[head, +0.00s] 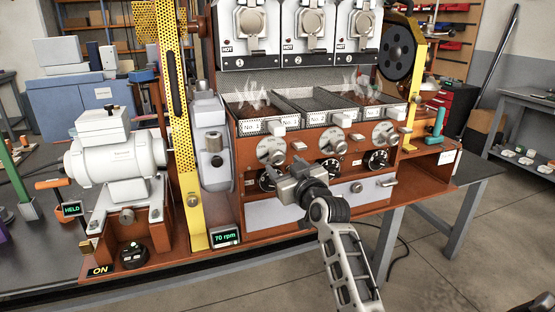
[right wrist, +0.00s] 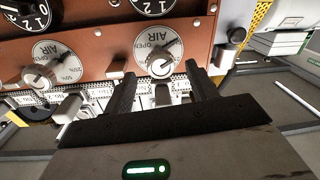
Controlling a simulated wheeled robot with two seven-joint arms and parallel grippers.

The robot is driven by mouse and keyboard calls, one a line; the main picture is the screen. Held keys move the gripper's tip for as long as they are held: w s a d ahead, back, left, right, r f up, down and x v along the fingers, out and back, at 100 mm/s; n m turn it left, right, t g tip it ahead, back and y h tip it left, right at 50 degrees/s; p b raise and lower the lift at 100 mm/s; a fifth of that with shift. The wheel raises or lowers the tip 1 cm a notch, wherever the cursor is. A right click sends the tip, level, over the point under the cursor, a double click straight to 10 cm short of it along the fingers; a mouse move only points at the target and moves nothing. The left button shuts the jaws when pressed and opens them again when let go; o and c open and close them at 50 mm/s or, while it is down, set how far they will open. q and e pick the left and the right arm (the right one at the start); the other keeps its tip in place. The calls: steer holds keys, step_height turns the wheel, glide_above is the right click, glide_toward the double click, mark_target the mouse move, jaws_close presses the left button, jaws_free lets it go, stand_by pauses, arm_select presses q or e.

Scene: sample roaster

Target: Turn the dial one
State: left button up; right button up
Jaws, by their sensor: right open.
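The leftmost black numbered dial (head: 267,181) sits low on the brown roaster panel in the head view, under the tray marked No. 1. It is partly hidden behind my right gripper (head: 284,184). In the right wrist view, upside down, a black numbered dial (right wrist: 153,7) is cut off at the top edge. A silver AIR knob (right wrist: 158,53) shows beyond my right gripper's fingers (right wrist: 163,76). These fingers are apart with nothing between them, and no touch on a dial can be made out. My left gripper is not in view.
Two more black dials (head: 329,169) (head: 376,160) and silver AIR knobs (head: 328,141) line the panel. Steaming trays (head: 296,98) lie above. A yellow perforated post (head: 175,110) and a white motor (head: 115,160) stand left. A display (head: 225,236) reads 70 rpm. Open floor lies right.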

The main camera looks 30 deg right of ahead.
mark_target(279, 161)
steer(key=w, duration=0.3)
steer(key=w+d, duration=0.1)
steer(key=w, duration=0.1)
steer(key=c, duration=1)
